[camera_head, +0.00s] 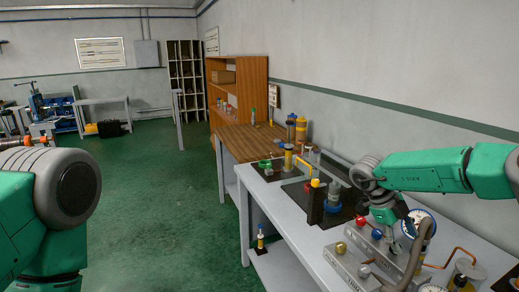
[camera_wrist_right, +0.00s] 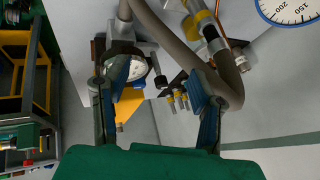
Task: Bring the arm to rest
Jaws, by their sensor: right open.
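My right arm comes in from the right in the head view, over the grey workbench (camera_head: 262,207). Its gripper (camera_head: 388,222) points down above the bench, near a block with red, blue and yellow knobs (camera_head: 345,262). In the right wrist view my right gripper (camera_wrist_right: 155,98) has its two blue-padded fingers wide apart. Nothing is held between them. A round gauge (camera_wrist_right: 138,68) and a grey hose (camera_wrist_right: 180,40) show behind the fingers; I cannot tell if the hose touches one. My left arm shows at the lower left of the head view, but its gripper is out of view.
A pressure gauge (camera_head: 419,222) and a bent copper pipe (camera_head: 462,252) stand close to the right gripper. Several cylinders and fittings crowd the bench's far end. A wooden bench (camera_head: 240,140) and shelf stand beyond. The green floor (camera_head: 165,200) between my arms is clear.

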